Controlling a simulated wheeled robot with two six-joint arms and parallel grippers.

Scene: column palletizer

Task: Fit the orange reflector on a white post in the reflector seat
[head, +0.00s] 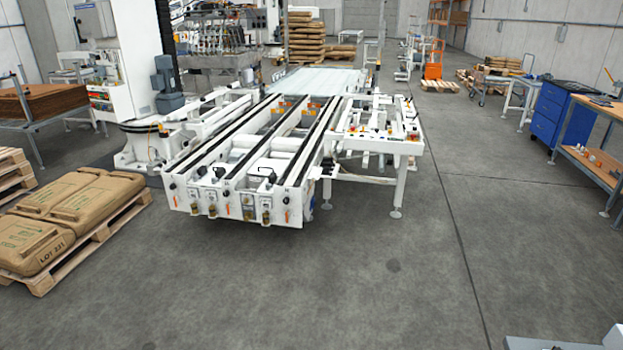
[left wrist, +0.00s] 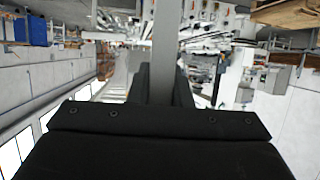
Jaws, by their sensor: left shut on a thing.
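My left gripper (left wrist: 162,80) shows in the left wrist view, with its dark fingers shut on a plain pale grey post (left wrist: 166,35). The post runs up out of the top of that view. No orange reflector is visible on the part that shows. Neither gripper shows in the head view. The white conveyor machine (head: 240,185) stands in the middle of the head view, well ahead of me. Small orange parts (head: 287,216) show along its front and right side. I cannot tell which spot is the reflector seat. My right gripper is not in view.
A pallet of brown sacks (head: 70,215) lies at the left. A blue cabinet (head: 550,115) and a workbench (head: 590,165) with small items stand at the right. The grey floor (head: 400,270) in front of and right of the machine is clear.

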